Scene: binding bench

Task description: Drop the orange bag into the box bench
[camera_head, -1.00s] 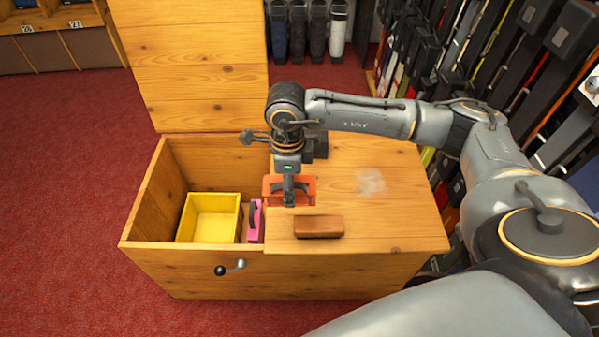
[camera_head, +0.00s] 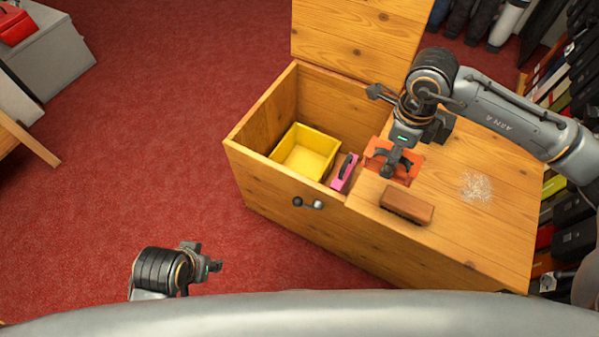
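The box bench (camera_head: 310,225) is wooden, with its left part open under a raised lid (camera_head: 355,30) and a flat closed top on the right. The orange bag (camera_head: 413,168) is at the left edge of that top, beside the opening, partly hidden by my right gripper. My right gripper (camera_head: 392,168) points down at the bag's middle, over its dark part; whether its fingers are shut on it cannot be told. My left gripper (camera_head: 206,258) is low at the left, over the floor in front of the bench, apart from everything; its finger opening is unclear.
Inside the opening are a yellow tray (camera_head: 305,152) and a pink item (camera_head: 344,173) with a dark handle. A brown brush (camera_head: 407,206) and a pale speckled patch (camera_head: 475,187) are on the closed top. A crank handle (camera_head: 308,203) juts from the front.

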